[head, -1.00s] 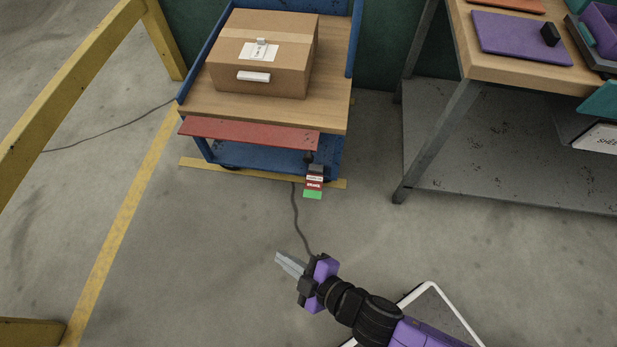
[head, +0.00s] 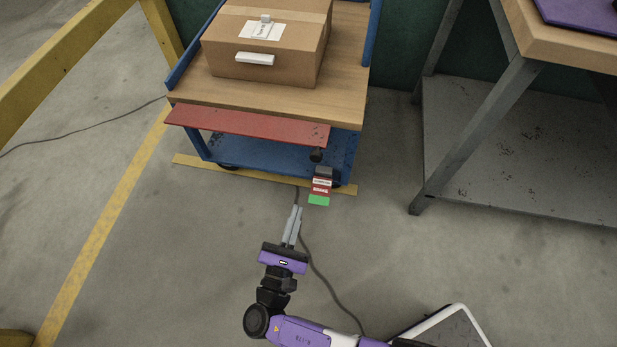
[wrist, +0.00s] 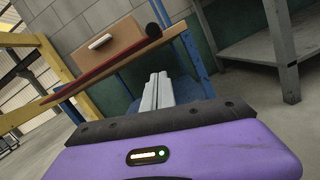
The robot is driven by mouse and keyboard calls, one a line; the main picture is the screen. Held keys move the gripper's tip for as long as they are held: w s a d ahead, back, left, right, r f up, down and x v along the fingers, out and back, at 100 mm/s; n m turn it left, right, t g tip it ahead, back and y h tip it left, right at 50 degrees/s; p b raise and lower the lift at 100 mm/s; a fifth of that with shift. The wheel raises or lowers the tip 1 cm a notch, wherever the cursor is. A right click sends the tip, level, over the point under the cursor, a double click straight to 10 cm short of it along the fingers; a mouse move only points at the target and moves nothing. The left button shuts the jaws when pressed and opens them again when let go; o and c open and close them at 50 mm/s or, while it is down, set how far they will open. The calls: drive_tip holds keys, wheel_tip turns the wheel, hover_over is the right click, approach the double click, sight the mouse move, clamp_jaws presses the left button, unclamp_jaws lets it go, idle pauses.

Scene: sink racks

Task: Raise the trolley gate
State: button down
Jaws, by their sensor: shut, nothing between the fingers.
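The trolley has a wooden deck (head: 345,95) on a blue frame (head: 345,158). The trolley gate is a red panel (head: 247,124) hanging along the trolley's front edge, below the deck; it also shows in the wrist view (wrist: 105,68), tilted by the camera. A black knob (head: 316,155) sits at the gate's right end and shows in the wrist view (wrist: 153,30). My gripper (head: 296,209) is shut and empty, in front of and below the gate, apart from it. Its fingers (wrist: 156,80) point toward the trolley.
A cardboard box (head: 265,45) stands on the deck. A grey-legged workbench (head: 490,130) stands right, a yellow rail (head: 60,70) left. A cable (head: 322,275) crosses the floor. Open floor lies in front.

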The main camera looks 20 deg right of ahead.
drive_tip(key=w+d+r+b, duration=0.1)
drive_tip(key=w+d+r, duration=0.4)
drive_tip(key=w+d, duration=0.2)
drive_tip(key=shift+d, duration=0.15)
idle(0.3)
drive_tip(key=shift+w+r, duration=0.1)
drive_tip(key=shift+r, duration=0.15)
